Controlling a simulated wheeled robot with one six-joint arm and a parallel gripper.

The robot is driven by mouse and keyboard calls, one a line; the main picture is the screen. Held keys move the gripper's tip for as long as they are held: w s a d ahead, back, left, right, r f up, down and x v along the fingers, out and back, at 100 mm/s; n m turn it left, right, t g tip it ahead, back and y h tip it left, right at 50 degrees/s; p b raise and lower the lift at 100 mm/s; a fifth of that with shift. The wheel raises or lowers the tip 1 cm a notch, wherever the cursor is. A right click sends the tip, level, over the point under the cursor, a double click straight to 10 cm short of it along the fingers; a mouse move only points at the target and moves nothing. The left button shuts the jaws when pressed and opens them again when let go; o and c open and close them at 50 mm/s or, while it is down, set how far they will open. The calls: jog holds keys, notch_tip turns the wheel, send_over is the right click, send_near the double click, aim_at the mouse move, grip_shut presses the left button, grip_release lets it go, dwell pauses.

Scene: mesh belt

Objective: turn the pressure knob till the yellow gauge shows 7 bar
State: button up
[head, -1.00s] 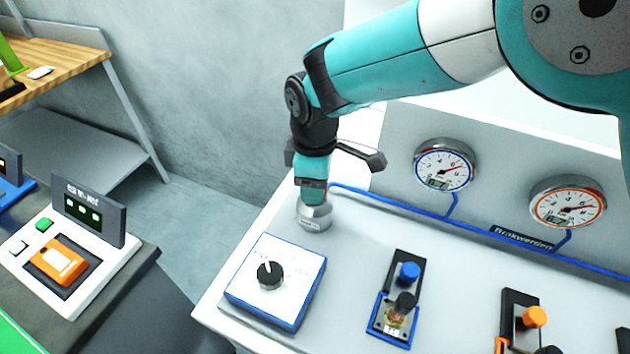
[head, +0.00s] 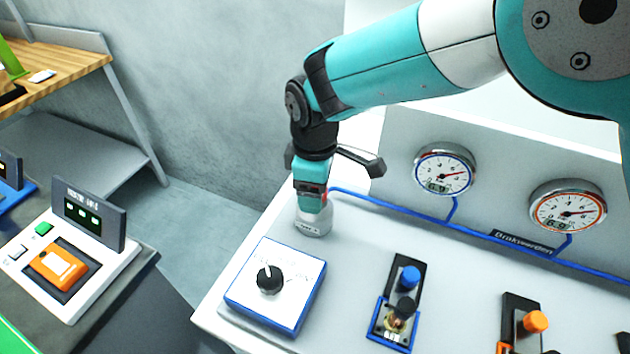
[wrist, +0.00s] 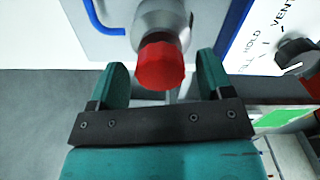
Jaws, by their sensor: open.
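A red knob (wrist: 161,64) sits on a grey round fitting (wrist: 160,18) in the wrist view. My gripper (wrist: 163,72) is open, with one teal finger on each side of the knob; contact with it is not clear. In the head view my gripper (head: 312,200) points down at the back left of the white bench, and it mostly hides the knob there. No gauge with a yellow rim shows. A blue-rimmed gauge (head: 444,170) and an orange-rimmed gauge (head: 568,207) stand on the back panel; their small digits are hard to read.
A white box with a black selector knob (head: 270,279) stands in front of my gripper. Blue (head: 408,277) and orange (head: 535,321) knobbed units stand to the right. A blue pipe (head: 400,212) runs along the panel's foot. A control box (head: 75,262) is at left.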

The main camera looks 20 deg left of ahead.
notch_tip(320, 180, up, 17)
jog(key=b, duration=0.3)
jog(key=shift+r, duration=0.2)
jog(key=shift+d, duration=0.15)
jog(key=s+d+r+m+y, duration=0.2)
jog(key=d+m, duration=0.4)
jog(key=d, duration=1.2)
jog(key=s+d+f+m+y, duration=0.1)
jog(key=s+d+f+m, duration=0.1)
jog(key=s+d, duration=0.3)
jog(key=s+d+f+m+y, duration=0.1)
jog(key=s+d+f+m, duration=0.1)
jog(key=s+d+m, duration=0.2)
jog(key=s+d, duration=0.2)
jog(key=s, duration=0.2)
jog(key=shift+f+m, duration=0.25)
jog(key=shift+m, duration=0.05)
jog(key=shift+s, duration=0.1)
jog(key=shift+c, duration=0.4)
dwell(0.5)
